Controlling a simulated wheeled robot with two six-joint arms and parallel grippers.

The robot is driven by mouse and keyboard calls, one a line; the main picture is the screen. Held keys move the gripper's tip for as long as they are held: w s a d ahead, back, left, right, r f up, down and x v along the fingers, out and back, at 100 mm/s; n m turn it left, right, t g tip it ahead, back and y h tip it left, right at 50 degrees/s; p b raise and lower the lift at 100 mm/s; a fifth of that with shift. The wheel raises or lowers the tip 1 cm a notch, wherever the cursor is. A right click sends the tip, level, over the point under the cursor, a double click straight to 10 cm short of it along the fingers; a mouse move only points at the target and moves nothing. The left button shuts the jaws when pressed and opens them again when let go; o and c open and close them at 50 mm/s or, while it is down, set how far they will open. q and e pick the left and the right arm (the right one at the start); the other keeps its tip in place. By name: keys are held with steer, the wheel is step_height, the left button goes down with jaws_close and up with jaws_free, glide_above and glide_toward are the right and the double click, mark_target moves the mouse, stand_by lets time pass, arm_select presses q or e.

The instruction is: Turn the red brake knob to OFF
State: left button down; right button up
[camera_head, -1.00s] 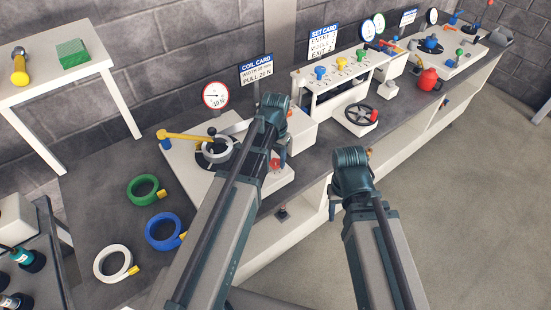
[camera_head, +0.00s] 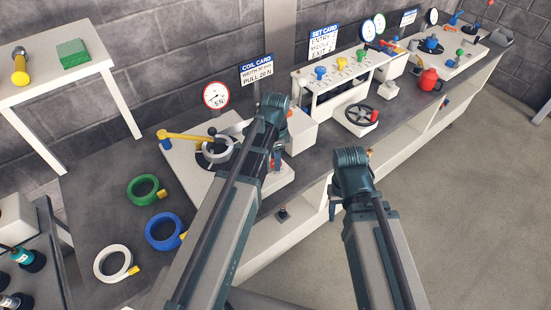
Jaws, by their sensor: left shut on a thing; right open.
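My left gripper (camera_head: 276,160) reaches down over the front right of the white strip-coil base (camera_head: 182,150) and is shut on what appears to be the red brake knob. Its wrist and fingers cover most of the knob, so its pointer and the OFF mark are hidden. The round gauge (camera_head: 215,95) behind the base reads about 5 N. My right gripper (camera_head: 333,207) is open and empty, hanging in front of the bench edge, apart from everything.
Green (camera_head: 147,190), blue (camera_head: 165,232) and white (camera_head: 113,263) coils lie on the bench at left. The COIL CARD (camera_head: 257,71) stands behind. A handwheel (camera_head: 361,115) is to the right. The floor at right is clear.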

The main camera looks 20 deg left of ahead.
arm_select(q)
steer(key=shift+m, duration=0.6)
steer(key=shift+c, duration=1.7)
jaws_free()
steer(key=shift+r, duration=0.1)
step_height(320, 180, up, 14)
steer(key=p, duration=1.4)
steer(key=shift+f, duration=0.25)
